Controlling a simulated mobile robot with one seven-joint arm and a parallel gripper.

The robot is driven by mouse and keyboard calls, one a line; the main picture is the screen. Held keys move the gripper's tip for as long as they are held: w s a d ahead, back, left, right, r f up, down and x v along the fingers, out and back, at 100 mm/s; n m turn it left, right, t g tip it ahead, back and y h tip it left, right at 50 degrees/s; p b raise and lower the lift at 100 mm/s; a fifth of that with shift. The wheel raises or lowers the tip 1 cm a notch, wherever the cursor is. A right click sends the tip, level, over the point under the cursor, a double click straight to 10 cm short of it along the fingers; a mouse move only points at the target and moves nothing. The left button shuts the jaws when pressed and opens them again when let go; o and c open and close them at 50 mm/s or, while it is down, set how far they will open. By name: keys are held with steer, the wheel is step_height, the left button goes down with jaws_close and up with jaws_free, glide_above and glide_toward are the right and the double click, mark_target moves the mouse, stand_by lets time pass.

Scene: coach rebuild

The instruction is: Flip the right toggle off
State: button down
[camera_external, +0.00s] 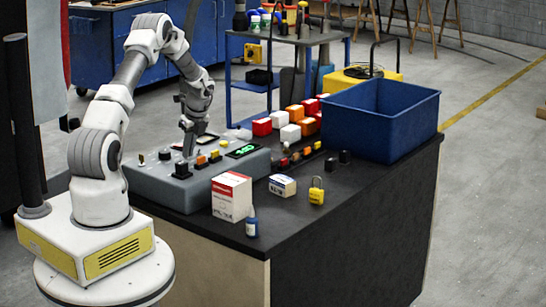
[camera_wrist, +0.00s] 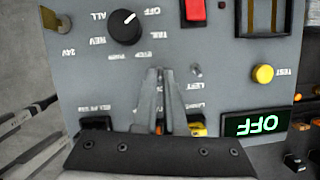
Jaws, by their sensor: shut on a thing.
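The grey control panel (camera_external: 180,195) lies on the dark bench, with a row of small toggles along its front. My gripper (camera_external: 188,152) points down at the panel beside this row. A green-lit display (camera_wrist: 257,123) reads OFF, upside down.
The panel also bears a black dial (camera_wrist: 124,27), a red switch (camera_wrist: 195,12) and a yellow button (camera_wrist: 263,74). A white-red box (camera_external: 231,196), a yellow padlock (camera_external: 316,191) and a blue bin (camera_external: 380,120) stand on the bench. Its front right is clear.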

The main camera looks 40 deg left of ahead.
steer(key=shift+s+a+r+h+p, duration=0.1)
steer(key=shift+a+r+h+p, duration=0.1)
steer(key=shift+h+p, duration=0.4)
steer(key=shift+a+r+h+p, duration=0.1)
steer(key=shift+a+h+p, duration=0.1)
steer(key=shift+h+p, duration=0.4)
steer(key=shift+a+f+h+p, duration=0.2)
steer(key=shift+a+h+p, duration=0.1)
steer(key=shift+h, duration=0.4)
steer(key=h+b, duration=0.1)
steer(key=h, duration=0.1)
steer(key=shift+a+f+h+b, duration=0.3)
steer(key=shift+a+b, duration=0.05)
steer(key=h+b, duration=0.2)
steer(key=shift+a+b, duration=0.3)
steer(key=shift+h+b, duration=0.35)
steer(key=shift+h, duration=0.15)
steer(key=c, duration=1)
jaws_free()
steer(key=shift+a, duration=0.1)
steer(key=shift+r, duration=0.1)
